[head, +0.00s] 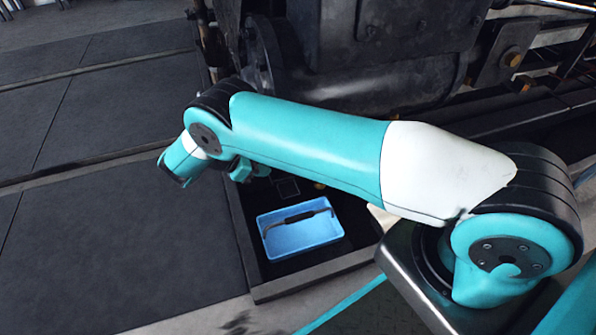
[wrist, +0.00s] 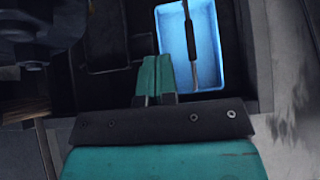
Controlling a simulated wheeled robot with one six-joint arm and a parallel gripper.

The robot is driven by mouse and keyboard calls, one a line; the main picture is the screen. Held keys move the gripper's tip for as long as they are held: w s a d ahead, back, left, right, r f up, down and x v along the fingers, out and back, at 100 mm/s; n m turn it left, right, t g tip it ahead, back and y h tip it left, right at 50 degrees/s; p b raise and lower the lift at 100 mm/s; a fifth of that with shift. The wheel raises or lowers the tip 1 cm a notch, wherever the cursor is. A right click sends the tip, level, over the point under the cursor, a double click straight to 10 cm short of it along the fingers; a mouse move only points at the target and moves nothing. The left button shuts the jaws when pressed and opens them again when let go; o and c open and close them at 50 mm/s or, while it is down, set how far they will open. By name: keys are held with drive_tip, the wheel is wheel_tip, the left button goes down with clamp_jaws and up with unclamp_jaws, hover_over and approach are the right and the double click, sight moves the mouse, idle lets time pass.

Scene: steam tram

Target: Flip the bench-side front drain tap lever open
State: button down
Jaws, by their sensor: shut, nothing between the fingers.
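My gripper (wrist: 155,78) shows in the wrist view with its two teal fingers together and nothing between them. It is above the dark pit, to the left of a blue tray (wrist: 207,75) in that view. In the head view my arm reaches left across the picture, in front of the engine's dark cylinder (head: 385,88). I cannot make out the front drain tap lever in either view. My arm covers the lower part of the cylinder in the head view. Dark metal parts (wrist: 35,28) at the wrist view's upper left are too dim to identify.
The blue tray (head: 268,250) holds a dark bent bar (head: 297,217) and sits inside a dark, rimmed pit (head: 262,283). Dark floor slabs (head: 115,240) lie clear to the left. Rods and a bracket (head: 505,55) stand at the upper right.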

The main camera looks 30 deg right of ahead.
drive_tip(key=shift+d+f, duration=0.1)
drive_tip(key=shift+f, duration=0.25)
drive_tip(key=s+d+f+b, duration=0.1)
drive_tip(key=d+f+b, duration=0.1)
drive_tip(key=d, duration=0.3)
drive_tip(key=s+d+f+b, duration=0.1)
drive_tip(key=d+f+b, duration=0.1)
drive_tip(key=d, duration=0.4)
drive_tip(key=shift+s+d+f, duration=0.2)
drive_tip(key=shift+s+f, duration=0.05)
drive_tip(key=shift+f, duration=0.5)
